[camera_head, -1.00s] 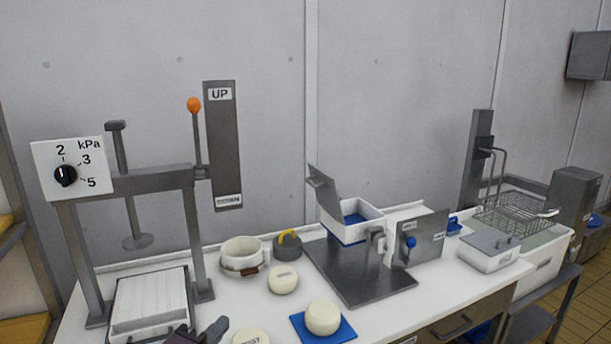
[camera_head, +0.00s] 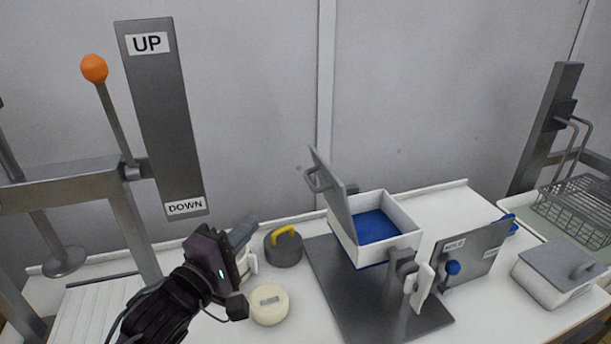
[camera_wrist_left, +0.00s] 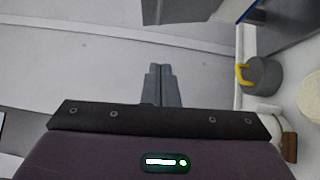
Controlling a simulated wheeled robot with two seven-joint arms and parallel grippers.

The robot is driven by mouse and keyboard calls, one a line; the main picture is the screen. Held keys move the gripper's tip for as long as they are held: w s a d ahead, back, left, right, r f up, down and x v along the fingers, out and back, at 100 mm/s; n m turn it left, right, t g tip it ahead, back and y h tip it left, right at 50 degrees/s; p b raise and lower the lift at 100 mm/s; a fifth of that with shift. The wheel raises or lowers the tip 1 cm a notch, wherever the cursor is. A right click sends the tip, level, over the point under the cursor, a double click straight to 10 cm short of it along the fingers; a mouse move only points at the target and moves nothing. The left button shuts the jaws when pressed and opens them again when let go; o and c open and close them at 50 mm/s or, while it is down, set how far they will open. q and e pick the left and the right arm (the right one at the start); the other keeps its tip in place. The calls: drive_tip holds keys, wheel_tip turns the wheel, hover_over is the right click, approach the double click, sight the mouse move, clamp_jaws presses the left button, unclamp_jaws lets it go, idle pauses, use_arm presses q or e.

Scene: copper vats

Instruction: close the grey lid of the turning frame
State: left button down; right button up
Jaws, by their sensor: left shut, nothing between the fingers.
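The grey lid (camera_head: 333,196) of the turning frame stands raised and tilted back on the left side of the white box (camera_head: 402,215), with its handle (camera_head: 318,181) facing left. The box is open and its blue inside shows. It is mounted above a dark steel base plate (camera_head: 327,272). My left gripper (camera_head: 245,230) is shut and empty, left of the lid and apart from it. In the left wrist view its closed fingers (camera_wrist_left: 161,84) point at the wall, with nothing between them. My right gripper is not in view.
A dark weight with a yellow handle (camera_head: 283,247) and a pale cheese (camera_head: 269,304) stand between my left gripper and the frame. The press with its orange-knobbed lever (camera_head: 111,115) is at the left. A grey-lidded white box (camera_head: 556,273) stands at the right.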

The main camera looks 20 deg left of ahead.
use_arm(q)
drive_tip(key=d+p+x, duration=0.3)
drive_tip(key=x, duration=0.9)
drive_tip(key=shift+s+r+p, duration=0.2)
drive_tip(key=shift+s+p, duration=0.05)
drive_tip(key=shift+p, duration=0.05)
